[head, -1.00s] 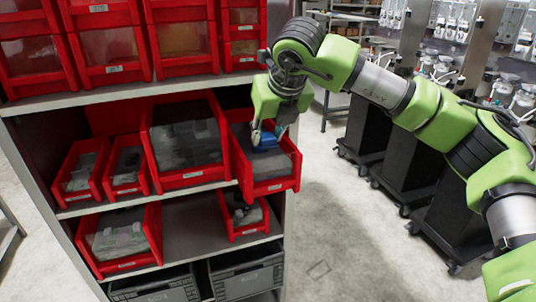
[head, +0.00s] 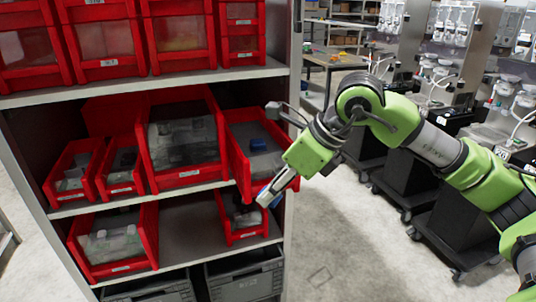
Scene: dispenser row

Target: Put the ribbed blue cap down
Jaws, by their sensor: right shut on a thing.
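My right gripper (head: 272,191) is in front of the right side of the shelf, just outside the right red bin (head: 262,189) of the middle row, pointing down and left. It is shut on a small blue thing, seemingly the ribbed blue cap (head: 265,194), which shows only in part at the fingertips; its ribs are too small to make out. Another dark blue piece (head: 257,144) lies inside that red bin, towards its back. My left gripper is not in view.
A lower red bin (head: 240,215) stands close below the gripper. Bare shelf board (head: 190,222) shows left of it. Grey crates (head: 245,278) sit at the bottom. Open floor (head: 335,240) lies right of the shelf, before black wheeled dispenser stands (head: 445,215).

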